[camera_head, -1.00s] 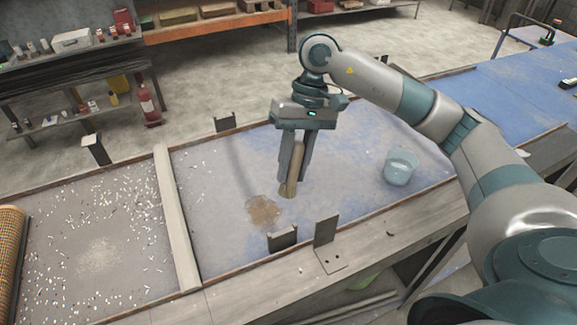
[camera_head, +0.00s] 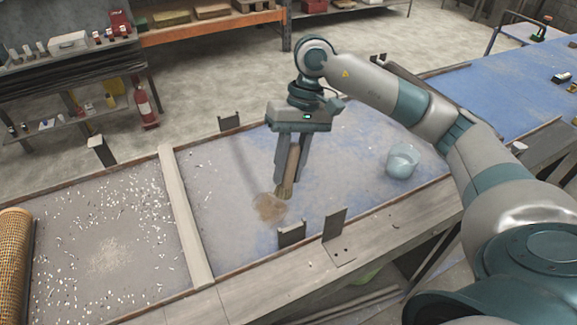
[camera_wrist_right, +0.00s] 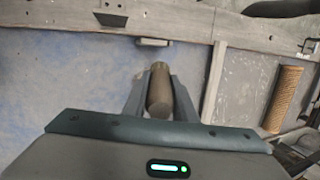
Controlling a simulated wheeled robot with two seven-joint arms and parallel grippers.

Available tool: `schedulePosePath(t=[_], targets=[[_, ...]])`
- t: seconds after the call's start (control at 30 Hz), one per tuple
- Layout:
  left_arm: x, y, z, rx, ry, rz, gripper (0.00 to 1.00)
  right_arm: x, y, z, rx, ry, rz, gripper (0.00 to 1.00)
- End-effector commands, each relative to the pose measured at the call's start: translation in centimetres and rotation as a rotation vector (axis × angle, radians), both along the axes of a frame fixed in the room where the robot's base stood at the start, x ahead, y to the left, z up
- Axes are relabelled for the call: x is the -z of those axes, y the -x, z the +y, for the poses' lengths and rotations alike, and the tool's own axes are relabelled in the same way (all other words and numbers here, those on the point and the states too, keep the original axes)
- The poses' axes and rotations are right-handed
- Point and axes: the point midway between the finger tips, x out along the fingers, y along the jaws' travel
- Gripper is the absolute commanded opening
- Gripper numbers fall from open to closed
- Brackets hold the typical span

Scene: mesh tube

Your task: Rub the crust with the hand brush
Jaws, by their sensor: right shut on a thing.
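A brown crust (camera_head: 269,207) lies flat on the worn blue table surface (camera_head: 330,170), near the front edge in the head view. My right gripper (camera_head: 288,183) is shut on the hand brush (camera_head: 291,168), a tan wooden handle held upright with its bristle end pointing down. The bristle end appears at the upper right edge of the crust; I cannot tell whether it touches. In the right wrist view the brush (camera_wrist_right: 160,92) sits between the two fingers (camera_wrist_right: 160,95), and the crust is not visible there. My left gripper is not in view.
A wooden divider (camera_head: 187,215) separates a left section strewn with white bits. Upright metal brackets (camera_head: 334,226) stand along the front edge. A mesh roll (camera_head: 14,265) is at the far left.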

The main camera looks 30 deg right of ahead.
Motion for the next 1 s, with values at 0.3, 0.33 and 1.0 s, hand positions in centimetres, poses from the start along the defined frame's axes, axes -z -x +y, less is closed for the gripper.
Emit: schedulePosePath(t=[0.3,0.33,1.0], targets=[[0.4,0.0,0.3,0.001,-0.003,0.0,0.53,2.7,0.1,0.0,0.0,0.001,0.002,0.02],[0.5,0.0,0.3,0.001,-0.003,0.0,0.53,2.9,0.0,0.0,0.0,0.001,0.002,0.02],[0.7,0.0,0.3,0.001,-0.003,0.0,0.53,4.5,0.0,0.0,-0.001,0.0,0.0,0.02]])
